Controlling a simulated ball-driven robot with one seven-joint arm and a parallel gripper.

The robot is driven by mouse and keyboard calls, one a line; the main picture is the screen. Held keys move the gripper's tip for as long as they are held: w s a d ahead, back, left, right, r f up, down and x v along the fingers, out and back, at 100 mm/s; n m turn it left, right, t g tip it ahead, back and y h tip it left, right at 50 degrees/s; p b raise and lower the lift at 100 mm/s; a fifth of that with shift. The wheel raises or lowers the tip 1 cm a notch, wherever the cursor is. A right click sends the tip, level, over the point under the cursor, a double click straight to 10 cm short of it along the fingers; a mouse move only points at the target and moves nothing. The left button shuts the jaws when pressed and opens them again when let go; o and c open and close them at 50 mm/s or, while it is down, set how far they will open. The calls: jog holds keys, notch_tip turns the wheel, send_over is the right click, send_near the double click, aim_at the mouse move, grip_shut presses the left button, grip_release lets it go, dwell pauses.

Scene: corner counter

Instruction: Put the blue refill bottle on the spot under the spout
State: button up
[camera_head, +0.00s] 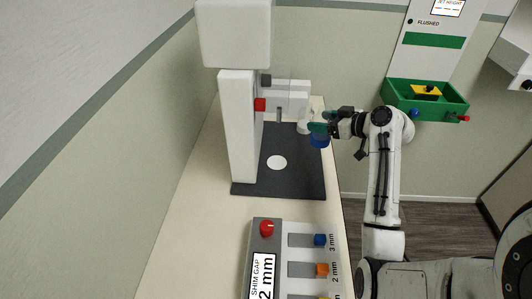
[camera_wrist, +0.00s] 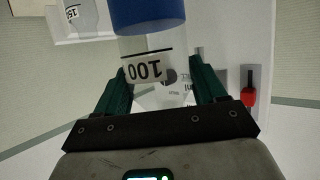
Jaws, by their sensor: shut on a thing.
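The blue refill bottle (camera_head: 319,141) is held over the right side of a dark mat. In the wrist view its blue end (camera_wrist: 148,12) is at the top, and its clear part (camera_wrist: 148,50) carries an upside-down "100" label. My gripper (camera_head: 320,128) is shut on the bottle; its green fingers (camera_wrist: 160,88) lie on both sides of the clear part. The white round spot (camera_head: 277,162) is bare on the mat, left of and nearer than the bottle. The thin grey spout (camera_head: 279,115) hangs above and behind the spot in the head view.
A tall white dispenser (camera_head: 238,125) stands on the dark mat (camera_head: 300,185), with a red part (camera_head: 260,104) on its side. A shim board (camera_head: 266,245) lies nearer on the counter. A green wall tray (camera_head: 428,103) is at right. The wrist view shows a red lever (camera_wrist: 249,96).

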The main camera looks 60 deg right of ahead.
jog(key=w+a+f, duration=0.3)
jog(key=w+f, duration=0.1)
jog(key=w, duration=0.4)
jog(key=shift+w, duration=0.25)
jog(key=w+f+b, duration=0.1)
jog(key=f+b, duration=0.1)
jog(key=f, duration=0.1)
jog(key=shift+w+a, duration=0.4)
jog(key=shift+w+f+b, duration=0.25)
jog(key=shift+b, duration=0.15)
jog(key=shift+c, duration=0.5)
jog(key=shift+w+a+f, duration=0.2)
jog(key=shift+w+a, duration=0.05)
jog(key=shift+w, duration=0.05)
jog(key=f+b, duration=0.1)
jog(key=f, duration=0.1)
jog(key=w+f+b, duration=0.1)
jog(key=f+b, duration=0.1)
jog(key=f, duration=0.1)
jog(key=shift+w+a, duration=0.15)
jog(key=shift+a, duration=0.05)
jog(key=o, duration=1.3)
